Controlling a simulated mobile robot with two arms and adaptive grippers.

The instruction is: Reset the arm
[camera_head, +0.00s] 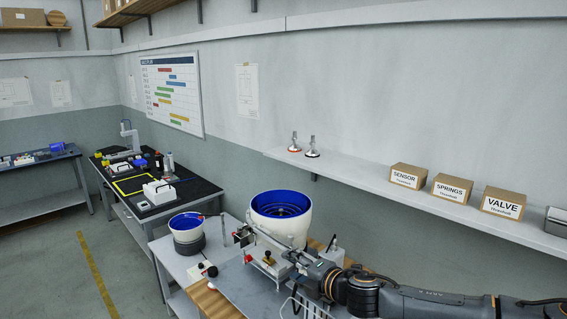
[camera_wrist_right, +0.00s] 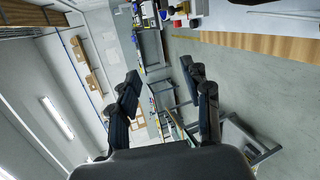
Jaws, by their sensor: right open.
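My right arm comes in from the right in the head view. Its gripper (camera_head: 296,262) is by the small white fixture (camera_head: 268,266) in front of the large bowl feeder; whether they touch cannot be told. In the right wrist view the two dark fingers of my right gripper (camera_wrist_right: 165,90) stand wide apart with nothing held between them. My left gripper is not in view.
A large white bowl feeder with a blue inside (camera_head: 281,219) and a smaller one (camera_head: 187,232) stand on the workbench. A wall shelf (camera_head: 360,180) with labelled cardboard boxes (camera_head: 453,187) runs above my arm. A black-topped table (camera_head: 185,192) stands behind left. Grey floor is clear at left.

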